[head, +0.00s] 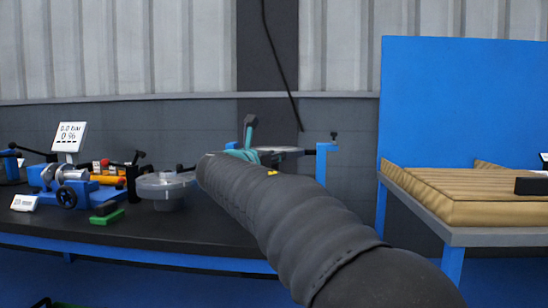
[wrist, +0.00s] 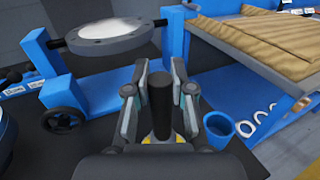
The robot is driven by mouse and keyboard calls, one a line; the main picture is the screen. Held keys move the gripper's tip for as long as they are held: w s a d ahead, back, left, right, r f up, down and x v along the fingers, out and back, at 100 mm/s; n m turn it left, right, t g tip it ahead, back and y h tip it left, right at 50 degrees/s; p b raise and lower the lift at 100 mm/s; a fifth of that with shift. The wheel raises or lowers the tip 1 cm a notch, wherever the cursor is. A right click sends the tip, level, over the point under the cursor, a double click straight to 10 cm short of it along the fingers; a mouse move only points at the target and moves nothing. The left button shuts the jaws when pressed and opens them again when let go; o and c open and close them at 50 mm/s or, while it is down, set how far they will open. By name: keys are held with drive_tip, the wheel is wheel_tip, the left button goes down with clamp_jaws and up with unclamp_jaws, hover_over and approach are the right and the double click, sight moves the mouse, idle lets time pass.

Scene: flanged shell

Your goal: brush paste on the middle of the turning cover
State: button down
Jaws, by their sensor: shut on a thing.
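The cover (wrist: 105,40) is a round plate with a dark rim and a pale face, held in a blue frame at the upper left of the wrist view. In the head view, part of the cover (head: 280,150) shows behind my arm. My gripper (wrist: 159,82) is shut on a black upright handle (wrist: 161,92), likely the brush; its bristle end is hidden. The gripper is nearer the camera than the cover and right of it, apart from it in the picture. A blue cup (wrist: 219,126) stands right of my fingers; its contents are unclear.
A blue stand with a dark handwheel (wrist: 63,119) is left of my gripper. A bench with wooden slats (head: 450,195) and a blue back panel (head: 460,100) stands right. The dark workbench (head: 150,228) carries a blue vise-like device (head: 50,180) and a green block (head: 107,217).

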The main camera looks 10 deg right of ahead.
drive_tip(key=shift+r+p, duration=2.45)
drive_tip(key=shift+r, duration=0.6)
